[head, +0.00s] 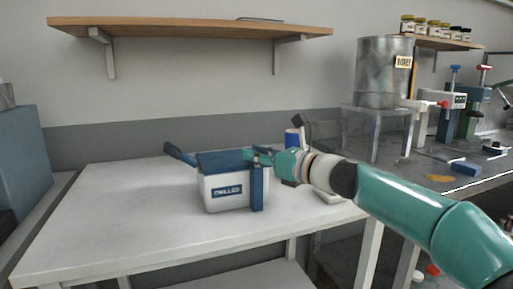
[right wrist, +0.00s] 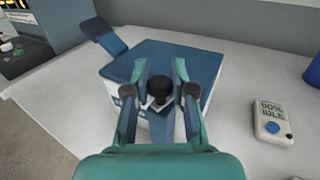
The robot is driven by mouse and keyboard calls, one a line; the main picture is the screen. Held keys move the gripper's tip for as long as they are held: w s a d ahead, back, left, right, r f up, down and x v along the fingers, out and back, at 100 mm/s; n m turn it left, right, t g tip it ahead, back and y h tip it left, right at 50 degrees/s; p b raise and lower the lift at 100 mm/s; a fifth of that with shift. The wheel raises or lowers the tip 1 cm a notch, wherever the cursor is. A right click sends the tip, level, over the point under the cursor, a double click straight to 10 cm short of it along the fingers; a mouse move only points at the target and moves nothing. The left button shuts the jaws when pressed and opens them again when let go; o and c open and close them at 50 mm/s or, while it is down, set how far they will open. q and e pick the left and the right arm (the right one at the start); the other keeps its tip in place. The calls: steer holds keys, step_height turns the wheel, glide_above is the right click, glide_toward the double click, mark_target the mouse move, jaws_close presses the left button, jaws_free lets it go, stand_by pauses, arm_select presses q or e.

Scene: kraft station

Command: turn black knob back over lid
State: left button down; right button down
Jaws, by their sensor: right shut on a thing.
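A white box (head: 225,203) marked CHILLED stands on the table, with a blue lid (head: 216,160) on top. The lid (right wrist: 180,55) also shows in the right wrist view. A blue lever-like piece (head: 178,154) sticks out at the box's left, and a blue upright strip (head: 257,190) runs down its front right. My right gripper (right wrist: 160,82) is over the lid's near edge, shut on the black knob (right wrist: 159,88), with a finger on each side of it. In the head view the gripper (head: 254,154) hides the knob. My left gripper is not in view.
The white table (head: 110,215) is clear left of the box. A blue can (head: 292,138) stands behind my right arm. A wooden shelf (head: 190,27) hangs above, and a metal drum (head: 380,75) stands at right.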

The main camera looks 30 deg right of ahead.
steer(key=n+y+p, duration=0.1)
steer(key=n+g+y+p, duration=0.1)
steer(key=shift+d+r+y+p, duration=0.1)
steer(key=shift+r+y+p, duration=0.1)
steer(key=shift+y+p, duration=0.15)
steer(key=shift+f+n+g+y+p, duration=0.15)
steer(key=shift+n+g+y+p, duration=0.5)
steer(key=shift+y, duration=0.3)
steer(key=c, duration=1)
jaws_free()
steer(key=v, duration=1.1)
steer(key=shift+s+d+f, duration=0.15)
steer(key=shift+s, duration=0.25)
